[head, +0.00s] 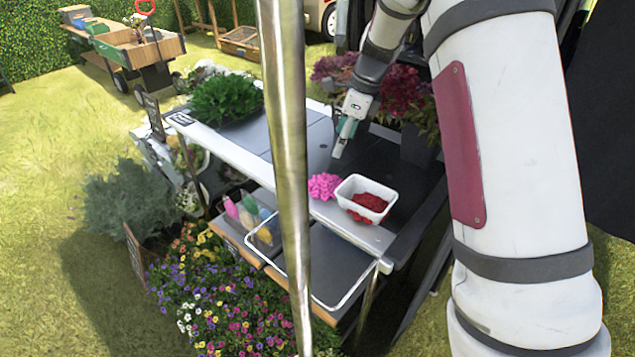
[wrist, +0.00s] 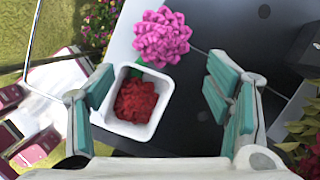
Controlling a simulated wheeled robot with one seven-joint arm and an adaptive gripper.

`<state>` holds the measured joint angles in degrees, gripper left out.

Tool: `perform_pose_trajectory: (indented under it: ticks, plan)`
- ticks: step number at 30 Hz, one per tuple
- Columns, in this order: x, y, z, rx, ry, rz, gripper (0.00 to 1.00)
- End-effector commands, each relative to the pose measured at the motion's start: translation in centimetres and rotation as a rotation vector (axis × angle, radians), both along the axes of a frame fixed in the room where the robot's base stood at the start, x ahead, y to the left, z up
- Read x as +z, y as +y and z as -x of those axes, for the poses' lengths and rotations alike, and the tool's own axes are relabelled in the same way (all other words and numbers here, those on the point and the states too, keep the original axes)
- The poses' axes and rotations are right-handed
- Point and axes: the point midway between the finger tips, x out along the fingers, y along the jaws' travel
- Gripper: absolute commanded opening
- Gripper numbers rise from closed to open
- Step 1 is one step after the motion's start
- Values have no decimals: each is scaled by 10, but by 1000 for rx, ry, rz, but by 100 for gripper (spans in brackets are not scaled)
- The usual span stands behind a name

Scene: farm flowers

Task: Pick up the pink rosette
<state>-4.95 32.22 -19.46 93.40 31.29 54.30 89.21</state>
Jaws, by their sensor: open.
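The pink rosette (head: 324,186) lies on the front part of the table, just left of a white tub (head: 349,187). In the wrist view the pink rosette (wrist: 161,39) is at the top middle, beyond my fingertips and beside the tub. The tub (wrist: 165,104) holds a red rosette (wrist: 136,101) and shows between my fingers. My gripper (head: 341,145) is above the table, behind and a little right of the pink rosette in the head view. In the wrist view my gripper (wrist: 163,85) is open, with teal pads wide apart and nothing held.
The table (head: 313,140) has a green potted plant (head: 225,98) at its left and dark red flowers (head: 407,97) at its back right. A wire-framed tray (head: 332,262) and colourful flowers (head: 215,300) are in front. Bare table lies left of the rosette.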

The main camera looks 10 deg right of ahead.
Motion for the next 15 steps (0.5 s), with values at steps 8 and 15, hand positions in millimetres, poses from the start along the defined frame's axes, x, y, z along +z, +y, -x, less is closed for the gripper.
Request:
perform_pose_trajectory:
  ticks: [8, 15]
  plan:
    - [-31, 3, -10, -52, 19, -6, 73]
    - [-74, 13, -16, -50, 19, -5, 73]
